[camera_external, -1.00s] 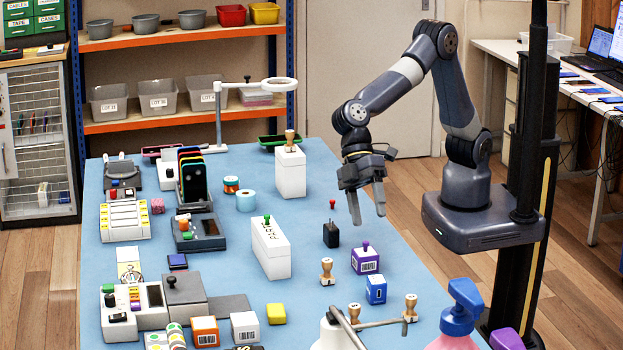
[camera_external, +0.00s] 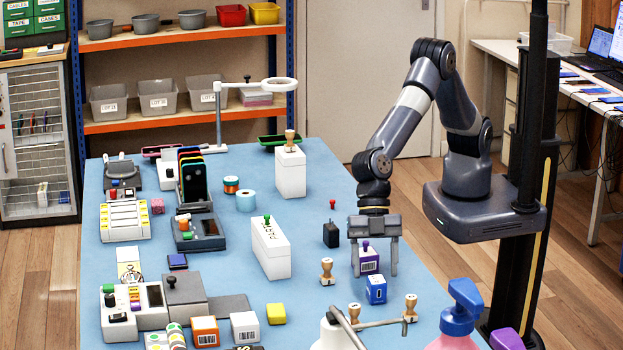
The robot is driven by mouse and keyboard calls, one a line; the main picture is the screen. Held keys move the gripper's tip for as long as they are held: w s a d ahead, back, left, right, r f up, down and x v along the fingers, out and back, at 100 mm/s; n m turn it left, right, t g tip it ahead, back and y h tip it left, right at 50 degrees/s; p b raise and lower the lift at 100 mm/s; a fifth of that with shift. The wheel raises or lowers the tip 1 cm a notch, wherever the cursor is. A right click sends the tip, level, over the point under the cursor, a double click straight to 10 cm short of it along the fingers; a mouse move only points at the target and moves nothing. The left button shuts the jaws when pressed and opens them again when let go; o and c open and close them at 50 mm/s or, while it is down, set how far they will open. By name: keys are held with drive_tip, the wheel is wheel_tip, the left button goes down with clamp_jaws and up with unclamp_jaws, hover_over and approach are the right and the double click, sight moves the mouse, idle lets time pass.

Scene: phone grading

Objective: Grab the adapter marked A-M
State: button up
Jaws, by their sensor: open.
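No marking A-M can be read in this view, so I cannot tell for sure which thing is the adapter. A small black block (camera_external: 331,236) like a plug-in adapter stands on the blue table. My gripper (camera_external: 375,273) is open and points straight down to the right of it. Its fingers come down on either side of a purple box (camera_external: 368,266) with a purple knob and a barcode label. Whether the fingers touch this box I cannot tell. A blue box (camera_external: 376,293) with a white label stands just in front of the gripper.
A wooden stamp (camera_external: 327,272) stands left of my gripper, and a small red-topped pin (camera_external: 332,204) behind the black block. A white box (camera_external: 271,252) stands further left. The table (camera_external: 325,180) behind the pin is clear.

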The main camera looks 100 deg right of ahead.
sight(377, 279)
drive_tip(key=shift+p+x, duration=0.7)
drive_tip(key=shift+x, duration=2)
drive_tip(key=shift+s, duration=0.15)
drive_tip(key=shift+c, duration=0.4)
drive_tip(key=c, duration=1)
